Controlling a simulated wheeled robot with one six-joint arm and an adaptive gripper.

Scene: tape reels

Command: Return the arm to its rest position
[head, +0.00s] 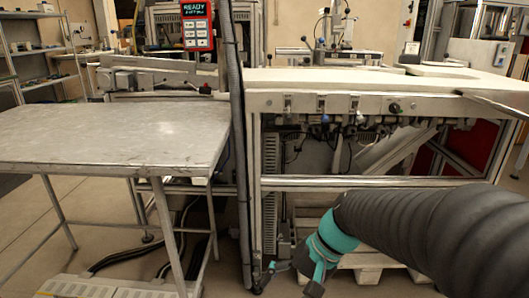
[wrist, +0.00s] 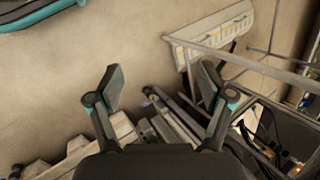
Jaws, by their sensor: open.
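My gripper (wrist: 157,90) shows in the wrist view with its two dark fingers spread wide apart and nothing between them. In the head view my gripper (head: 292,278) is low at the bottom middle, below the bench, at the end of my dark ribbed arm with its teal joint. The wrist view looks down past the fingers at the floor and at metal frame parts.
A bare metal table (head: 110,135) stands at the left. A white workbench (head: 380,82) with knobs along its front stands at the right. A dark upright post (head: 238,150) stands between them. A red and white panel reading READY (head: 196,25) is above. Cables lie on the floor.

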